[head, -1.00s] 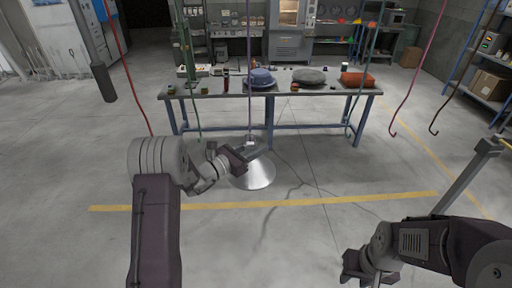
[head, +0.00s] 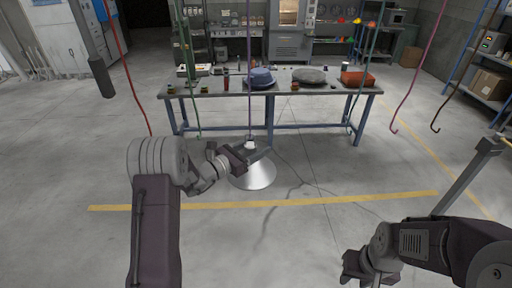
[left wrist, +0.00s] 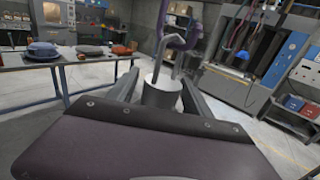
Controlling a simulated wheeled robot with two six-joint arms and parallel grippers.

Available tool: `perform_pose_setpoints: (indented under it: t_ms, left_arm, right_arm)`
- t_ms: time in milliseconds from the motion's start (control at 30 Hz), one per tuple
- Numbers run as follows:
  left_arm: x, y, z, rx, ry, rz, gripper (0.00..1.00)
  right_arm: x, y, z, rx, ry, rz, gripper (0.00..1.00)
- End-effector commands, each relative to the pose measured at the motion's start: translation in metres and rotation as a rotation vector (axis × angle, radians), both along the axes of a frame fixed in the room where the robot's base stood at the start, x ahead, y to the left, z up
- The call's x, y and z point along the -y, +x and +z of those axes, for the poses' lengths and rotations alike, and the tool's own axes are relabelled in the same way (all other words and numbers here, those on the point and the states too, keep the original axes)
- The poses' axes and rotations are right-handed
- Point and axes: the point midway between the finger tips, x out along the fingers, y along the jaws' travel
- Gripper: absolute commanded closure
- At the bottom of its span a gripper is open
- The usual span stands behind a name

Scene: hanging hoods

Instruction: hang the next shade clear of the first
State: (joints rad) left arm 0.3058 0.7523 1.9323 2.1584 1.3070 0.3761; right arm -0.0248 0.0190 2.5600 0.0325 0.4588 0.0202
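A silver cone-shaped shade (head: 253,177) hangs above the floor in front of the table, below a purple cord (head: 249,70) that runs down to its top. My left gripper (head: 250,157) is at its neck. In the left wrist view the two fingers stand on either side of the pale cylindrical neck (left wrist: 162,96), with slight gaps showing, so they look open around it. A grey bent hook (left wrist: 168,55) rises above the neck; whether the cord carries the shade is unclear. My right gripper (head: 354,267) is low at right, apart from everything, its opening unclear.
A table (head: 210,88) behind carries a blue domed item (head: 261,77), a grey round item (head: 309,75) and an orange-red item (head: 357,79). Other hooked cords hang around: red (head: 127,65), green (head: 190,80), pink (head: 415,75). The floor between is clear.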

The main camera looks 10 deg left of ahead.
Motion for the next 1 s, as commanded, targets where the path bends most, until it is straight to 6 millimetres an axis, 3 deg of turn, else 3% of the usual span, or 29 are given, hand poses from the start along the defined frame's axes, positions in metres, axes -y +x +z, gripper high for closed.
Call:
perform_pose_setpoints:
  t_ms: [367, 700, 1000]
  left_arm:
    - [-0.005, -0.005, -0.003, -0.001, 0.001, 0.002, 0.38]
    - [-0.046, -0.061, -0.004, 0.001, 0.002, 0.004, 0.38]
    - [-0.054, -0.074, 0.0, -0.001, -0.001, 0.0, 0.38]
  right_arm:
    - [0.0, 0.0, -0.006, 0.0, 0.0, 0.0, 0.64]
    - [0.0, 0.0, -0.038, 0.0, 0.0, 0.0, 0.64]
    - [0.0, 0.0, -0.04, 0.0, 0.0, 0.0, 0.64]
